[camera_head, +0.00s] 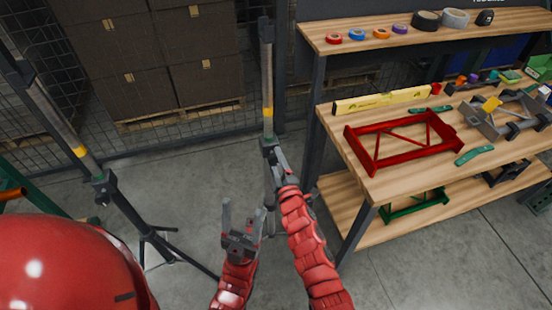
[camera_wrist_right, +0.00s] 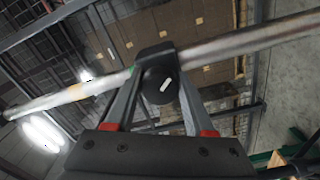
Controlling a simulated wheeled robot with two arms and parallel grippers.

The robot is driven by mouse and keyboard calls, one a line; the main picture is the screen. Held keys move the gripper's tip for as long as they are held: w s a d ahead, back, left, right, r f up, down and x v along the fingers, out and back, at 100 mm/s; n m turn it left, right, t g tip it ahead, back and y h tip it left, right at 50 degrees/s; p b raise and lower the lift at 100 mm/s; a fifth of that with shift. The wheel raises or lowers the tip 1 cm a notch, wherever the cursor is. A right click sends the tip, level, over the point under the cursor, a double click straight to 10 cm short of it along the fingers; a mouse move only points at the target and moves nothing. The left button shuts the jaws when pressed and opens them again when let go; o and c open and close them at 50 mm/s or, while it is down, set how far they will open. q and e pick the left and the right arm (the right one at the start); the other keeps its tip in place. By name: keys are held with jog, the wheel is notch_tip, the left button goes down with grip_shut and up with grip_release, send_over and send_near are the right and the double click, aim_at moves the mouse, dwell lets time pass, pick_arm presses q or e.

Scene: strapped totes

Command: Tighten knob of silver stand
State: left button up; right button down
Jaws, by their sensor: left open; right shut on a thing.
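The silver stand (camera_head: 268,75) stands upright at the centre of the head view, with a yellow band on its pole. In the right wrist view its silver pole (camera_wrist_right: 240,40) crosses at a slant through a black collar. The round black knob (camera_wrist_right: 160,85) with a white mark sits on that collar. My right gripper (camera_head: 271,150) is at the collar; in its wrist view its two fingers (camera_wrist_right: 157,82) are on either side of the knob, shut on it. The arm hides the knob in the head view. My left gripper (camera_head: 242,214) is open and empty, lower down, fingers pointing up.
A second stand (camera_head: 62,125) with spread legs is at the left. A wooden workbench (camera_head: 400,180) at the right holds a red frame (camera_head: 375,150), a yellow level (camera_head: 380,101) and tools. Stacked boxes (camera_head: 150,95) stand behind. Floor between the stands is clear.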

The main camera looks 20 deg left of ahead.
jog(key=m+p, duration=0.1)
jog(key=m, duration=0.1)
jog(key=shift+r+m, duration=0.1)
jog(key=shift+m, duration=0.3)
jog(key=shift+m+p, duration=0.75)
jog(key=shift+m, duration=1.15)
jog(key=shift+f, duration=0.2)
jog(key=shift+c, duration=1.3)
grip_release()
jog(key=shift+s, duration=0.1)
jog(key=b+v, duration=0.2)
jog(key=v, duration=1.5)
jog(key=shift+s+d, duration=0.1)
jog(key=shift+d, duration=0.05)
